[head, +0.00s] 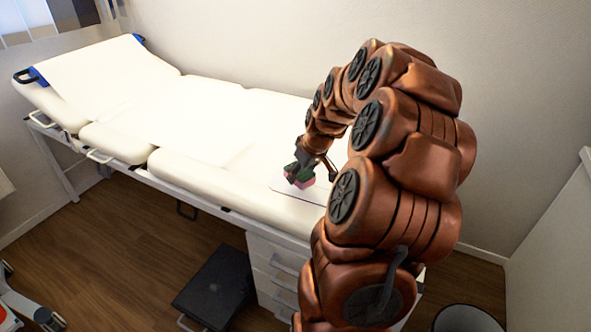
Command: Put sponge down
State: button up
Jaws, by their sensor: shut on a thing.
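A small pink and green sponge (306,177) is at the tip of my gripper (300,173), over the near right part of the white examination bed (232,158). My gripper points down and is shut on the sponge. The sponge is low, close to the bed's surface; I cannot tell whether it touches it. A thin flat item (290,191) lies on the bed by the sponge. My arm hides the bed's right end.
The bed's middle and raised left backrest (100,75) are bare. A drawer unit (270,262) stands under the bed, with a dark step (215,287) on the wooden floor beside it. A round bin (464,318) is at the bottom right. A wall stands behind the bed.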

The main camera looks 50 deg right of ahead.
jog(key=shift+w+d+f, duration=0.1)
jog(key=shift+w+d, duration=0.45)
jog(key=shift+w, duration=0.3)
jog(key=shift+w+d+f, duration=0.1)
jog(key=shift+w+d, duration=0.4)
jog(key=shift+w, duration=0.4)
jog(key=shift+w+d+f, duration=0.1)
jog(key=shift+w+d, duration=0.45)
jog(key=shift+w, duration=0.3)
jog(key=shift+w+d+f, duration=0.1)
jog(key=shift+f, duration=1.7)
jog(key=shift+f, duration=0.2)
jog(key=o, duration=1)
jog(key=shift+r, duration=0.1)
jog(key=shift+r, duration=0.1)
jog(key=v, duration=1.2)
